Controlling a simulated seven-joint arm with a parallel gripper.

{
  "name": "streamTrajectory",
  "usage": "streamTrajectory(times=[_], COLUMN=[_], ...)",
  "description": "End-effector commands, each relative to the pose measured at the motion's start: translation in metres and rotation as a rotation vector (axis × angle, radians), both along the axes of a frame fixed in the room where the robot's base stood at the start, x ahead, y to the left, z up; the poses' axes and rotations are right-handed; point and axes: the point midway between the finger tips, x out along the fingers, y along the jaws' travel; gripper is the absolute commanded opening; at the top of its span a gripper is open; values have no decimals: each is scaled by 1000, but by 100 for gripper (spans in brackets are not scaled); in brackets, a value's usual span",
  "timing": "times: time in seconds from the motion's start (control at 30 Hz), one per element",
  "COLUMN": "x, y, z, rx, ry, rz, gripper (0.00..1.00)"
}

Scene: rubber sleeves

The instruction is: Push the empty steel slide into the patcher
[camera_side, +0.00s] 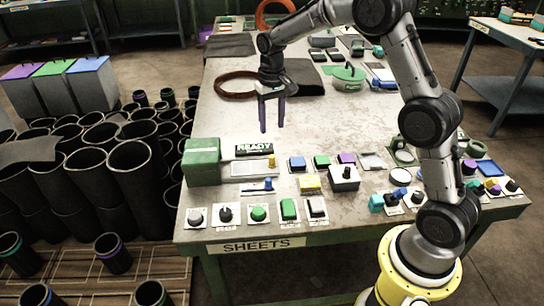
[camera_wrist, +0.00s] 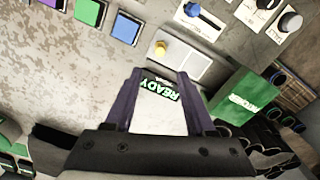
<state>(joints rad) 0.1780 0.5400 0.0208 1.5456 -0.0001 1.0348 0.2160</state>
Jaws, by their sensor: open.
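A pale steel slide (camera_side: 248,169) with a yellow knob lies flat near the table's front left, and no piece shows on it. It also shows in the wrist view (camera_wrist: 190,64). A green box (camera_side: 203,160), which looks like the patcher, stands at the slide's left end; it also shows in the wrist view (camera_wrist: 243,100), its label too small to read. My gripper (camera_side: 272,128) hangs with its purple fingers down, behind the slide and above the table. In the wrist view my gripper (camera_wrist: 155,73) is open, with nothing held, apart from the knob.
A green READY sign (camera_side: 254,149) stands just behind the slide. A blue-handled slider (camera_side: 258,187) and several buttons lie in front. Coloured pads (camera_side: 321,161) lie to the right. The table (camera_side: 225,115) is bare behind the sign. Black sleeves (camera_side: 130,170) stand left of the table.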

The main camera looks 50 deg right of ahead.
Motion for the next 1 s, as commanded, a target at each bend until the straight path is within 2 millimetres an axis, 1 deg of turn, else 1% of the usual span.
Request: streamTrajectory(times=[0.03, 0.4, 0.6, 0.7, 0.8, 1.0], x=[-1, -2, -1, -1, -1, -1], y=[0, 1, 1, 1, 0, 0], z=[-9, -80, -110, -119, -124, -126], rx=[1, 1, 1, 0, 0, 0], ry=[5, 6, 4, 3, 1, 0], rz=[0, 1, 1, 1, 1, 1], gripper=[55, 55, 55, 55, 55, 55])
